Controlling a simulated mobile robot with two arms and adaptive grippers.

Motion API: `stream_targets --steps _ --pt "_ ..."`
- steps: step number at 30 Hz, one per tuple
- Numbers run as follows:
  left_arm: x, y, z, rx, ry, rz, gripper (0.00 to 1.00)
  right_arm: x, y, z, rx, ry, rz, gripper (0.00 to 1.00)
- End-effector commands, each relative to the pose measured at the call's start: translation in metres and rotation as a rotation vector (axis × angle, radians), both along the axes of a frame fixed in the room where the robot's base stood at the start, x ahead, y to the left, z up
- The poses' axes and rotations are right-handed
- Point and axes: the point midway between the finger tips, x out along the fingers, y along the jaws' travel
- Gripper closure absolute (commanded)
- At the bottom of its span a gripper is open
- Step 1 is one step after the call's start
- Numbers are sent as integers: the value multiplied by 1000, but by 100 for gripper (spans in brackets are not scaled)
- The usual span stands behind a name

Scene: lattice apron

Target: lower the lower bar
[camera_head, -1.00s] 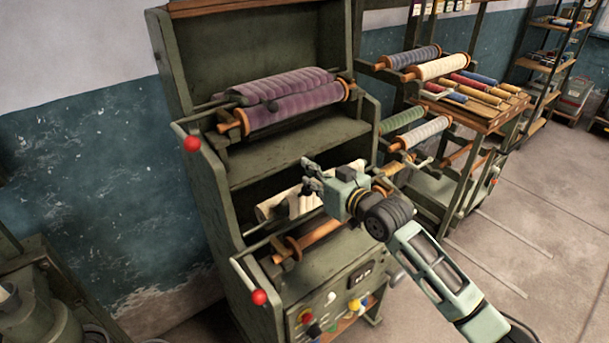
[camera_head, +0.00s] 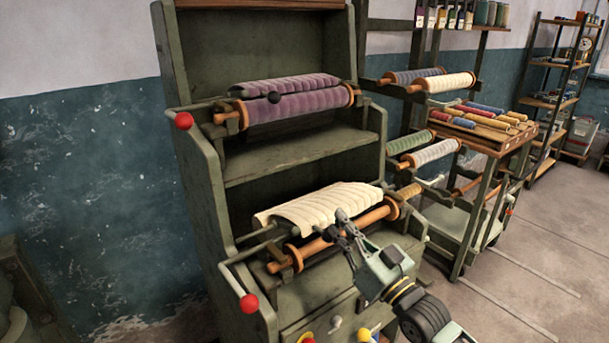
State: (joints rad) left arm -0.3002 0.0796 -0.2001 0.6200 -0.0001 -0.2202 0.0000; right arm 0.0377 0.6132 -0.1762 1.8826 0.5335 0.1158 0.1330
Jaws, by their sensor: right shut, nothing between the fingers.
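The lower bar (camera_head: 237,261) is a thin grey-green rod at the left of the green machine's lower bay. It runs from a red ball (camera_head: 249,303) at the front left back towards the cream cloth (camera_head: 318,205). The cloth drapes over the rear roller, and its far end is partly hidden. My right gripper (camera_head: 330,224) is shut and empty. Its fingers overlap the bare orange roller (camera_head: 350,229) in the picture, right of the red ball and apart from it; I cannot tell whether they touch the roller. My left gripper is not in view.
An upper bar with a red ball (camera_head: 183,121) and purple rolls (camera_head: 297,104) sit above. A drawer and coloured knobs are below. A rack with rolls (camera_head: 432,153) and a spool table (camera_head: 485,135) stand to the right.

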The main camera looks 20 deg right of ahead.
Motion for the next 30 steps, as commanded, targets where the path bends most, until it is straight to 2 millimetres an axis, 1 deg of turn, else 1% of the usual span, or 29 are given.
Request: stream_targets --steps 1,9,18,30 --pt "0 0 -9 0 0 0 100 -3 -1 -11 -1 3 0 100" --pt "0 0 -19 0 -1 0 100 -11 -5 -30 -1 2 -1 100" --pt "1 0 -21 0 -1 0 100 -13 -5 -39 -2 7 -1 100" --pt "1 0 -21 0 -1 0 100 -13 -5 -42 -3 16 -1 100"
